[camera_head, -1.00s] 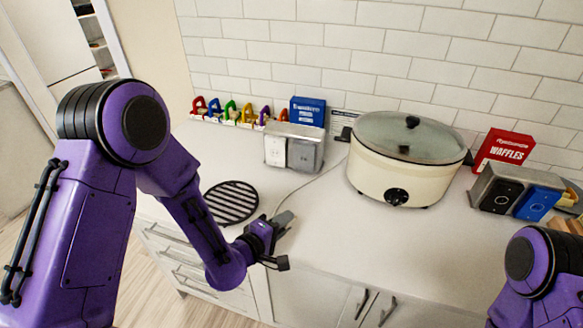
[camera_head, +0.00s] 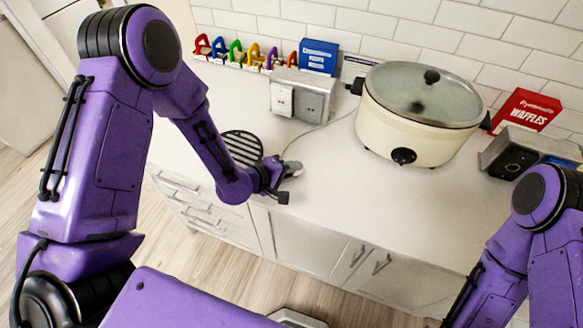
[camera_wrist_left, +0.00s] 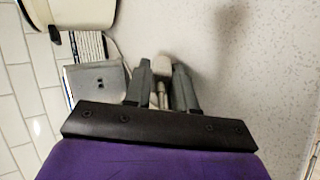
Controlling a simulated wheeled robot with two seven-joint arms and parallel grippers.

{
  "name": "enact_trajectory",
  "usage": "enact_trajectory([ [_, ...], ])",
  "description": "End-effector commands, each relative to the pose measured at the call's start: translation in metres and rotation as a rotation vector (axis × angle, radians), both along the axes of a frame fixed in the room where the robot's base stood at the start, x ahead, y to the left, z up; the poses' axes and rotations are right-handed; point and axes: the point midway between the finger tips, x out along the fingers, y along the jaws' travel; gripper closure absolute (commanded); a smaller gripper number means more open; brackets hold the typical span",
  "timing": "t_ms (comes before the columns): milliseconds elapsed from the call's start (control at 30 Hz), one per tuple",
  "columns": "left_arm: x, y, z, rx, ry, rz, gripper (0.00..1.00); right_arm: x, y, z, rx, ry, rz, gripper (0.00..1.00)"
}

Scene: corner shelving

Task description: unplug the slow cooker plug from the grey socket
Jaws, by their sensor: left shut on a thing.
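The cream slow cooker (camera_head: 415,125) with a glass lid stands on the counter against the tiled wall. Its thin cord (camera_head: 322,127) runs left over the counter towards my left gripper (camera_head: 290,170). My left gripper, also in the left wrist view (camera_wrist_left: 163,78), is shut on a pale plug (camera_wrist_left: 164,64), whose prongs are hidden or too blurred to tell. A bare socket face (camera_wrist_left: 98,82) shows in the wrist view, apart from the plug. My right gripper is out of view.
A round black trivet (camera_head: 242,147) lies just left of my left gripper. Several coloured padlock-like items (camera_head: 235,52) and a blue box (camera_head: 318,57) line the wall. A red waffles box (camera_head: 525,108) and a second socket box (camera_head: 510,158) stand right. The middle counter is clear.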

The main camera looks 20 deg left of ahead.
Motion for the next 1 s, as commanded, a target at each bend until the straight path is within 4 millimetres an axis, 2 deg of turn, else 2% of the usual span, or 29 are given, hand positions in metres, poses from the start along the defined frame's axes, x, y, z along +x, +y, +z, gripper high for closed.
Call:
enact_trajectory([
  [233,0.0,0.0,0.0,0.0,0.0,0.0,1.0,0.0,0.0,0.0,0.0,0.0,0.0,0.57],
  [267,0.0,0.0,0.0,0.0,0.0,0.0,0.65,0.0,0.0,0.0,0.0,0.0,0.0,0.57],
  [300,0.0,0.0,0.0,0.0,0.0,0.0,0.52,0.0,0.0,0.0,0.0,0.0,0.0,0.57],
  [333,0.0,0.0,0.0,0.0,0.0,0.0,0.45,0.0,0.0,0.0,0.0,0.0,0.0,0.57],
  [767,-0.003,0.001,-0.001,0.003,0.004,0.0,0.45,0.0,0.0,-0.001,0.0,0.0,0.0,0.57],
  [867,-0.011,0.007,0.004,0.002,0.003,0.002,0.45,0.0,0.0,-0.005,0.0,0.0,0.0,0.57],
  [1000,-0.034,0.022,0.022,-0.001,0.0,0.004,0.45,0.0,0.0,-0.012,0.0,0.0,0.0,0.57],
])
